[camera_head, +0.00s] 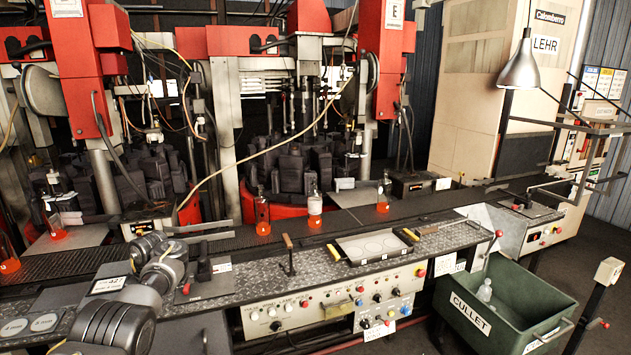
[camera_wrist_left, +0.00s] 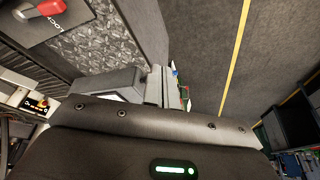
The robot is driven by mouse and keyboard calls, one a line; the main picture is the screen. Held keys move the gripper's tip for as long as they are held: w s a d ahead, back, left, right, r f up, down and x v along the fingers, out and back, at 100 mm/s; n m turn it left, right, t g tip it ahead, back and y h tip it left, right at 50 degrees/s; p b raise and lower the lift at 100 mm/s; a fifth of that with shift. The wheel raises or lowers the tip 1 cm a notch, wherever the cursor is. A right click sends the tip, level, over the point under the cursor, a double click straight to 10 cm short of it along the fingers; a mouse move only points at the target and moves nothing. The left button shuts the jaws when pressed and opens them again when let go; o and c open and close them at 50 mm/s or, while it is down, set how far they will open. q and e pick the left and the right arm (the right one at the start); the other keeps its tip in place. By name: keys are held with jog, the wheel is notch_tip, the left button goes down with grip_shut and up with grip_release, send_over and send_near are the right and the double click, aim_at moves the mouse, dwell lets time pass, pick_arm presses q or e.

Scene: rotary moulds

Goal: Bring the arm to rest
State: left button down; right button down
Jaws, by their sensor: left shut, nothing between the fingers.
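My left arm (camera_head: 125,300) comes in from the lower left in the head view, bent over the front edge of the metal bench. Its gripper cannot be made out clearly there. In the left wrist view the dark wrist housing with a green light fills the bottom, and the left gripper (camera_wrist_left: 168,82) shows just beyond it. It is shut and empty. Under it are a tread-plate surface (camera_wrist_left: 100,45) at left and the grey floor (camera_wrist_left: 205,50) with a yellow line. My right gripper is in neither view.
A dark conveyor (camera_head: 345,217) carries several glass bottles with glowing orange bases, one nearest the middle (camera_head: 262,212). A tray (camera_head: 370,246) with two handles lies on the bench. A green cullet bin (camera_head: 505,320) stands at right. A lamp (camera_head: 519,70) hangs at upper right.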

pick_arm(q)
jog(key=s+f+m+y+b, duration=0.1)
jog(key=s+f+m, duration=0.35)
jog(key=f, duration=0.95)
jog(key=s+f+m+y+b, duration=0.1)
jog(key=s+f+m, duration=0.35)
jog(key=f, duration=1.05)
jog(key=s+d+f+m+b, duration=0.1)
jog(key=s+d+f+m, duration=0.25)
jog(key=s+f, duration=1.1)
jog(key=s+d+f+m+h+b, duration=0.15)
jog(key=s+d+f, duration=0.25)
jog(key=s+f, duration=0.45)
jog(key=s+d+f+m+h, duration=0.2)
jog(key=s+d+f, duration=0.3)
jog(key=s, duration=0.7)
jog(key=s+d+f+m+h, duration=0.1)
jog(key=s+d+f, duration=0.1)
jog(key=s, duration=0.7)
jog(key=s+d+f+m+h+b, duration=0.1)
jog(key=s+d+f, duration=0.1)
jog(key=s+d, duration=0.3)
jog(key=s, duration=0.4)
jog(key=shift+s+f, duration=0.25)
jog(key=shift+f, duration=0.1)
